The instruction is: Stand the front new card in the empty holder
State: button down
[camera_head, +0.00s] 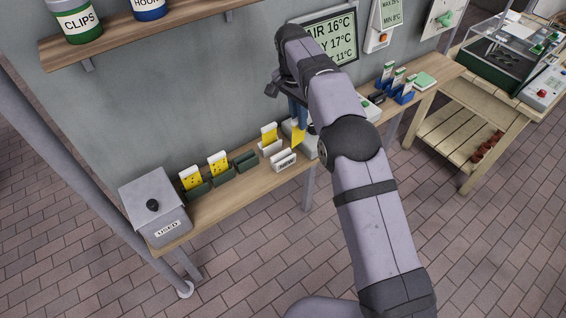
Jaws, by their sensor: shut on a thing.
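My gripper (299,123) points down over the shelf and is shut on a yellow card (298,137). The arm partly hides the gripper and the card. The card is to the right of a white labelled rack (284,161), in which another yellow and white card (269,134) stands. Left of that rack is an empty dark green holder (246,161). Two more green holders stand further left, one with a yellow card (218,162) and one with a yellow card (191,178). I cannot tell how high the held card is above the shelf.
A grey box marked USED (155,205) stands at the shelf's left end. Blue holders with cards (397,83) and a green pad (424,80) are at the right. The wall with a display (343,38) rises behind. The shelf's front strip (225,197) is clear.

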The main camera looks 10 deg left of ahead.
jog(key=shift+m, duration=0.7)
jog(key=shift+s+a+r, duration=0.25)
jog(key=shift+a, duration=0.5)
jog(key=shift+s+a+r, duration=0.25)
jog(key=shift+a, duration=0.45)
jog(key=shift+s+a+r, duration=0.25)
jog(key=shift+a, duration=0.5)
notch_tip(320, 180, down, 10)
jog(key=p, duration=0.1)
jog(key=shift+r, duration=0.2)
jog(key=shift+f, duration=0.15)
jog(key=c, duration=1.8)
grip_release()
jog(key=shift+f, duration=0.15)
